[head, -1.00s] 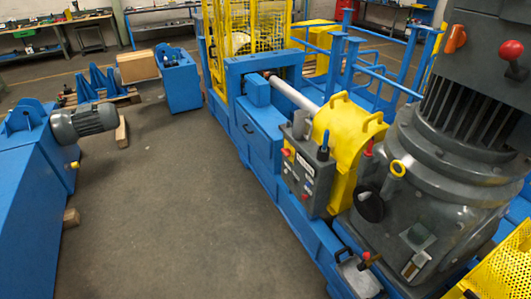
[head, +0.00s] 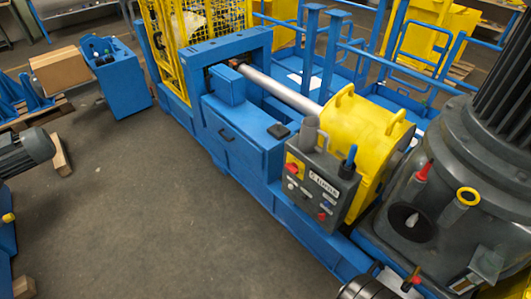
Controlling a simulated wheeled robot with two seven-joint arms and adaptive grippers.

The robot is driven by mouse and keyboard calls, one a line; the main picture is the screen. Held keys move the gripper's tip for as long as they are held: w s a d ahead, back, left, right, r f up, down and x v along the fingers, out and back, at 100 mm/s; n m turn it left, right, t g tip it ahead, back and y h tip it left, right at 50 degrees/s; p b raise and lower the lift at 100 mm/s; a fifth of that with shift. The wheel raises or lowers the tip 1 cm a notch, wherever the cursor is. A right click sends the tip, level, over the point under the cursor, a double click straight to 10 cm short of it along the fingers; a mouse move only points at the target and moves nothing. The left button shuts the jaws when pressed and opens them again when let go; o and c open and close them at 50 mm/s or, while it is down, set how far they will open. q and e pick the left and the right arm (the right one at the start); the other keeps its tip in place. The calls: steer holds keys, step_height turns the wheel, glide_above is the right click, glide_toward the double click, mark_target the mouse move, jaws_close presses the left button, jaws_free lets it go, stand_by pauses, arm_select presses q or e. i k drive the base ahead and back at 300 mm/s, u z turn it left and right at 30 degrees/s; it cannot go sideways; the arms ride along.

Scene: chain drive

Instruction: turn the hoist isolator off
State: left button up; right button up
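A grey control box (head: 322,192) stands at the front of the yellow guard. A red rotary knob on a yellow plate (head: 294,167) is at its upper left, and may be the isolator. I cannot read its label or tell its position clearly. A red button (head: 321,216) and several smaller controls are lower on the panel. A blue-handled lever (head: 349,158) rises at the box's right. Neither of my grippers shows in the head view.
A yellow guard (head: 362,128) covers the shaft (head: 280,90) behind the box. A large grey motor housing (head: 480,165) with red and yellow fittings stands at right. A dark round part shows at the bottom edge. Clear floor (head: 150,210) lies left of the blue frame (head: 240,140).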

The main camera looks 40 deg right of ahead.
mark_target(293, 167)
steer(key=i, duration=2.85)
steer(key=z, duration=2.3)
